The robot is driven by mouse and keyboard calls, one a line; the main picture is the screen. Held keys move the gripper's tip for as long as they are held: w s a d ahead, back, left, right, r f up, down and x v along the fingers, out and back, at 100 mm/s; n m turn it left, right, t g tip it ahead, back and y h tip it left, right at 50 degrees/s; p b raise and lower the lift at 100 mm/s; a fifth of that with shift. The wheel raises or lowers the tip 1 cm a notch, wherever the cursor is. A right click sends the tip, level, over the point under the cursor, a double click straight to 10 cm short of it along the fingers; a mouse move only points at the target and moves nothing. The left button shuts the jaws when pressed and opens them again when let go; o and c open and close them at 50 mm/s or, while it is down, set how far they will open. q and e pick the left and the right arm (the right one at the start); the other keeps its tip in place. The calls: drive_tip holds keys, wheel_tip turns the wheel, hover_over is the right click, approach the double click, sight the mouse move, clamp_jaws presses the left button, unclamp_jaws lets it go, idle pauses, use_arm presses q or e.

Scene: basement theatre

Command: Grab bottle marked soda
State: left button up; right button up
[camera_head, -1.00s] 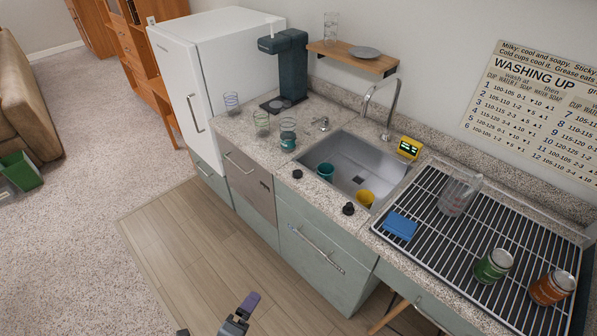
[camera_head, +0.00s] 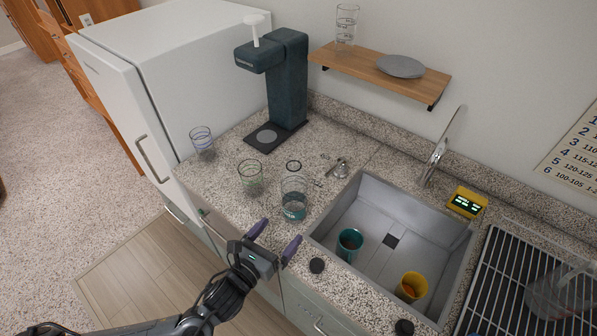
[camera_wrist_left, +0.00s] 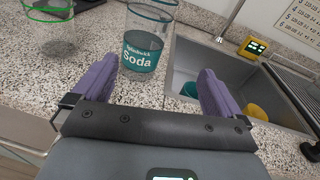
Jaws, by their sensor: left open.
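The bottle marked Soda (camera_head: 294,206) is clear glass with a teal lower part. It stands upright on the speckled counter, left of the sink. In the left wrist view its white "Soda" lettering faces me on the bottle (camera_wrist_left: 143,52), and its top is cut off by the frame. My left gripper (camera_head: 274,239) is open and empty, at the counter's front edge and just in front of the bottle. In the left wrist view the bottle is beyond and between the purple fingers of the left gripper (camera_wrist_left: 157,80), apart from them. My right gripper is not in view.
A green-rimmed glass (camera_head: 250,180) stands left of the bottle, a blue-rimmed glass (camera_head: 202,142) farther left. A dark drink machine (camera_head: 287,82) is behind. The sink (camera_head: 380,225), holding a teal cup (camera_head: 349,245) and a yellow cup (camera_head: 411,287), is to the right.

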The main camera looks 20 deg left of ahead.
sight(287, 199)
use_arm(q)
drive_tip(key=shift+m+t, duration=0.4)
drive_tip(key=shift+m, duration=0.2)
drive_tip(key=w+r, duration=0.1)
drive_tip(key=w+a+r, duration=0.1)
drive_tip(key=w+b, duration=0.1)
drive_tip(key=shift+w+a+r, duration=0.3)
drive_tip(key=shift+a+r, duration=0.1)
drive_tip(key=x, duration=0.2)
drive_tip(key=r+p+x, duration=0.1)
drive_tip(key=x, duration=0.1)
drive_tip(key=shift+w, duration=0.3)
drive_tip(key=shift+w+d+f, duration=0.1)
drive_tip(key=shift+w, duration=0.4)
drive_tip(key=shift+w+d+p, duration=0.1)
drive_tip(key=shift+w+p, duration=0.4)
drive_tip(key=p+x, duration=0.1)
drive_tip(key=x, duration=0.3)
drive_tip(key=shift+w+d+f, duration=0.1)
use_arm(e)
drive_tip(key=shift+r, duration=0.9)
